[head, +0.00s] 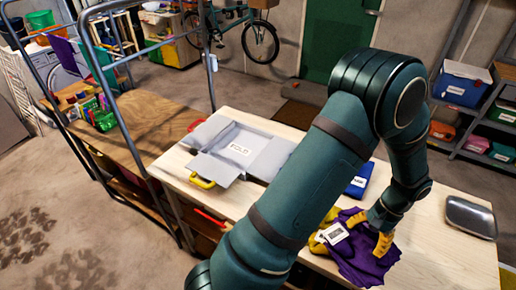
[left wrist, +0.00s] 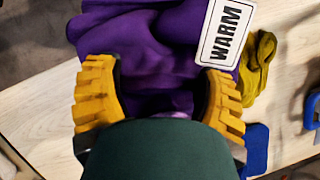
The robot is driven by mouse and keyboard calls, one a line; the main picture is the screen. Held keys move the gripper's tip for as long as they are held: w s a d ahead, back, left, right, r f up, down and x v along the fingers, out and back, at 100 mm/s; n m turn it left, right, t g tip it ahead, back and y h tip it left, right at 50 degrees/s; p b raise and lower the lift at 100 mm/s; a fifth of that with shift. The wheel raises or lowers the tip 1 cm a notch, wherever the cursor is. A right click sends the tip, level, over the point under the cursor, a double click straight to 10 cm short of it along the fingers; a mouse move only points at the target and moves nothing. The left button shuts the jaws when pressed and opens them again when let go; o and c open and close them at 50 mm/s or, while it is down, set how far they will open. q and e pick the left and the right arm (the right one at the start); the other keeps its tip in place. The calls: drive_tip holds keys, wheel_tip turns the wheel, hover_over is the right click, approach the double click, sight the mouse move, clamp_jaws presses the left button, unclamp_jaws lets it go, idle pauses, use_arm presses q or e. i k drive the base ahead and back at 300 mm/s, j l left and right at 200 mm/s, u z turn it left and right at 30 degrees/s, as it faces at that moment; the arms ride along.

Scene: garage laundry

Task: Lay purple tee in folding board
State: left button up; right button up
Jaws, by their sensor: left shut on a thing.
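The purple tee (head: 366,262) lies bunched at the front of the light wooden table. It also shows between the fingers in the left wrist view (left wrist: 155,60). My left gripper (head: 368,232) reaches down onto it, with its yellow fingers closed on the cloth; it also shows in the left wrist view (left wrist: 160,97). A white card reading WARM (left wrist: 222,34) is beside or on the cloth. The grey folding board (head: 268,150), marked FOLD, lies with its panels spread on the left part of the table. No tee is on its visible part. My right gripper is not in view.
A mustard cloth (left wrist: 259,65) lies close beside the tee. A blue item (head: 357,186) lies behind my arm. A metal tray (head: 470,217) sits at the table's right end. A yellow handle (head: 203,183) shows by the board. A wooden bench (head: 145,118) stands left.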

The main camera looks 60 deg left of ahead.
sight(240, 149)
drive_tip(key=k+u, duration=0.1)
drive_tip(key=u, duration=0.3)
drive_tip(key=k+u, duration=0.1)
drive_tip(key=u, duration=0.75)
drive_tip(key=i+j+u, duration=0.15)
drive_tip(key=u, duration=0.2)
drive_tip(key=i+j+u, duration=0.2)
drive_tip(key=u, duration=0.15)
